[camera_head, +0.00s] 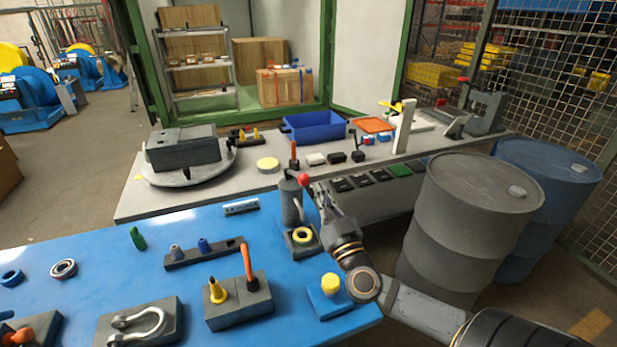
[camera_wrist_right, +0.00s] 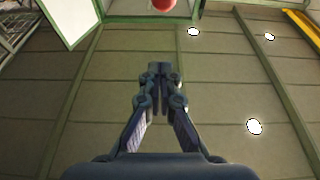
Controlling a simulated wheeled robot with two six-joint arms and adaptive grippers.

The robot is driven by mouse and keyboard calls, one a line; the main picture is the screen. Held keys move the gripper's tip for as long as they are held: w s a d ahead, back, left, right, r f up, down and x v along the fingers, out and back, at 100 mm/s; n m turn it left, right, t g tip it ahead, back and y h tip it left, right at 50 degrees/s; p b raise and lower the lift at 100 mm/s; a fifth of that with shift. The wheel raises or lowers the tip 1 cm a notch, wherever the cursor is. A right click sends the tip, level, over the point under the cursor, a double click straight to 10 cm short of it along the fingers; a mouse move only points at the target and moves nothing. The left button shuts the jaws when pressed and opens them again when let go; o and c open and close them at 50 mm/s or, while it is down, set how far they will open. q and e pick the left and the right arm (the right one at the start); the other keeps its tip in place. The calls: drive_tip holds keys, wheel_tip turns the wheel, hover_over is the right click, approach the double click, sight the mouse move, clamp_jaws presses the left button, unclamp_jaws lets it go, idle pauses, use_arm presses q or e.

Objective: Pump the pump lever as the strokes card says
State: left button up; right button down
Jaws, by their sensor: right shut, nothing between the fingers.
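The pump is a grey upright cylinder (camera_head: 291,205) on the blue table near its far right corner. A red ball knob (camera_head: 304,180) shows at its top; a red ball (camera_wrist_right: 163,4) is also cut off at the top edge of the right wrist view. My right gripper (camera_head: 317,188) is just right of the knob, pointing up, and looks apart from it. In the right wrist view its fingers (camera_wrist_right: 158,90) are shut and empty. I cannot make out a readable strokes card. My left gripper is not in view.
A dark block with an orange-handled lever and yellow cone (camera_head: 238,307), a shackle block (camera_head: 140,325) and a blue block with a yellow knob (camera_head: 329,297) stand on the blue table (camera_head: 90,250). A grey bench is behind. Drums (camera_head: 470,220) stand to the right.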

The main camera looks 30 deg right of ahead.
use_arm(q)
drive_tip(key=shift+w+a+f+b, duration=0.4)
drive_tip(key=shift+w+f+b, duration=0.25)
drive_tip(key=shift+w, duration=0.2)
use_arm(e)
drive_tip(key=w+d, duration=0.2)
drive_tip(key=w, duration=0.7)
drive_tip(key=shift+f, duration=0.45)
